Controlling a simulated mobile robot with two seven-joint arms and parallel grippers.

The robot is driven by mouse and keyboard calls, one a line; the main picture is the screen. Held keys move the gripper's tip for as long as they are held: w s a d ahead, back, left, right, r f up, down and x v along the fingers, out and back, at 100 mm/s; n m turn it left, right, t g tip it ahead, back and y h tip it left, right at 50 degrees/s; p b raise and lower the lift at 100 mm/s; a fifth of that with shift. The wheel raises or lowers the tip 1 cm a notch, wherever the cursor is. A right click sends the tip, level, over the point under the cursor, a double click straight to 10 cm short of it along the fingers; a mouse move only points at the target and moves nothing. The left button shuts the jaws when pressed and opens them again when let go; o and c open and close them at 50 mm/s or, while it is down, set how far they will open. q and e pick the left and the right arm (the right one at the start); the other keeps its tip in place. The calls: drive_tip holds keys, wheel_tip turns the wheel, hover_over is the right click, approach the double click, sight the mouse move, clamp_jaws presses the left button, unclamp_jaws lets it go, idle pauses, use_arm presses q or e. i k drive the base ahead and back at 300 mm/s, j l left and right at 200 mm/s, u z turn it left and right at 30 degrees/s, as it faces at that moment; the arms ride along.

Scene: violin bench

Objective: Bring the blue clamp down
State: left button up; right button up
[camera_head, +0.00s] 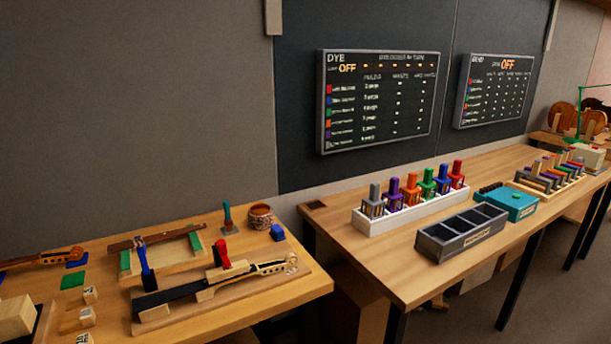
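The blue clamp (145,262) stands at the left part of the violin-neck fixture on the left bench. Its blue arm points up, slightly tilted, with a dark tip at the top. A red clamp (222,254) is on the same fixture to its right. A long black fingerboard (181,294) lies along the fixture's wooden base (240,295), with a pale neck and scroll (271,266) at the right end. The foot of the blue clamp is partly hidden behind the black piece. Neither of my grippers is in view.
Behind the fixture is a wooden cradle (168,262) with green pads. The right bench holds a white rack (408,212) of colored bottles and a dark divided tray (462,238).

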sight(139, 242)
drive_tip(key=i+l+u, duration=0.1)
drive_tip(key=i+l, duration=0.65)
drive_tip(key=i+l+u, duration=0.1)
drive_tip(key=u, duration=1.25)
drive_tip(key=l, duration=0.05)
